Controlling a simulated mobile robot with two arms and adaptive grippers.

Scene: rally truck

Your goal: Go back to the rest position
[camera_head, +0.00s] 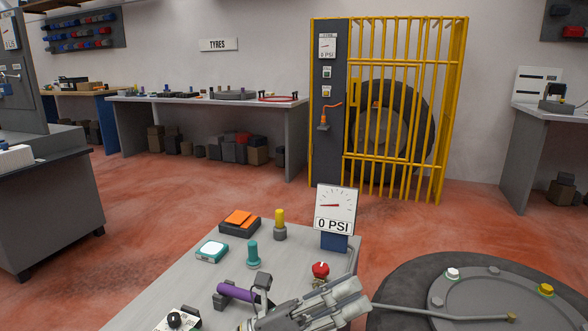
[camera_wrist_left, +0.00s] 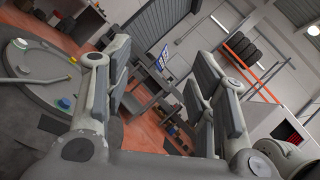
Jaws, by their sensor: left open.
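My left gripper (camera_head: 358,296) is at the bottom middle of the head view, over the front right part of the grey bench (camera_head: 180,290), its fingers pointing right. In the left wrist view my left gripper (camera_wrist_left: 157,75) has its two fingers wide apart with nothing between them. A purple handle (camera_head: 238,293) is close to its left in the head view, and a red knob (camera_head: 320,270) is just behind it. Whether the gripper touches either cannot be told. My right gripper is not in view.
A gauge reading 0 PSI (camera_head: 335,210) stands on the bench's far right. Teal (camera_head: 253,254) and yellow (camera_head: 279,225) posts and an orange-topped box (camera_head: 239,220) are nearby. A large tyre (camera_head: 400,275) lies at right. A yellow cage (camera_head: 460,100) stands behind; red floor lies between.

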